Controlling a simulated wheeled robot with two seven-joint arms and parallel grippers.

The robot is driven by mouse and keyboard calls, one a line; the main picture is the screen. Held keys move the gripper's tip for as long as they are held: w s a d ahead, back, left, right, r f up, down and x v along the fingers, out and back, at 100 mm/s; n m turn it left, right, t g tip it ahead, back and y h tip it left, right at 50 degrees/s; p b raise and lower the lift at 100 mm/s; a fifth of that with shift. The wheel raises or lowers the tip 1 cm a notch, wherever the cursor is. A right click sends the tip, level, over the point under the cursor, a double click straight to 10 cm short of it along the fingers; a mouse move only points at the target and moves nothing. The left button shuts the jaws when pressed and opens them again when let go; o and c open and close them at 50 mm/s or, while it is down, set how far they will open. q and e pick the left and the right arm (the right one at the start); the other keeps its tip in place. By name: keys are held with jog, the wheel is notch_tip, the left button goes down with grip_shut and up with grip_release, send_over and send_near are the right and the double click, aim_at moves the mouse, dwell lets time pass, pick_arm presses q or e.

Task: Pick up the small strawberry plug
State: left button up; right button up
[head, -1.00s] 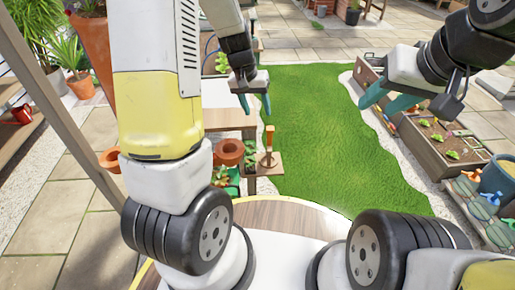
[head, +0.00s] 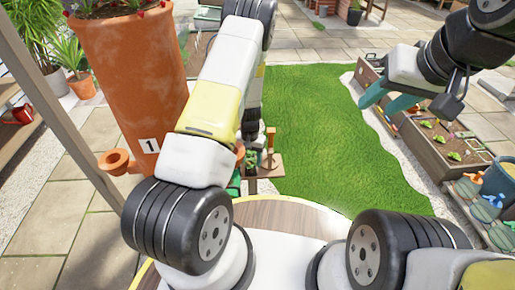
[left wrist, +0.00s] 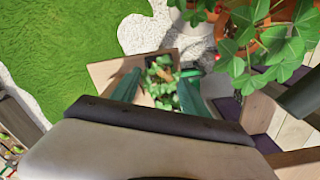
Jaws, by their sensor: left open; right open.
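Small green strawberry plugs (left wrist: 160,88) sit close together on a wooden shelf (left wrist: 105,72) in the left wrist view; I cannot tell one small plug from the others. Their leaves also show in the head view (head: 251,160), partly behind my left arm. My left gripper (left wrist: 157,92) is open above them, its teal fingers on either side of the leaves. Whether the fingers touch the leaves is unclear. In the head view my left arm hides its fingertips. My right gripper (head: 386,98) is open and empty over the right edge of the lawn.
A trowel with an orange handle (head: 270,137) stands on the shelf beside the plugs. A tall terracotta planter marked 1 (head: 140,75) stands left of my left arm. A leafy plant (left wrist: 245,35) is near the gripper at upper right. The lawn (head: 330,140) is clear.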

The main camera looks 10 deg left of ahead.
aim_at(251, 166)
pick_arm(q)
jog(key=shift+f, duration=1.3)
jog(key=c, duration=0.8)
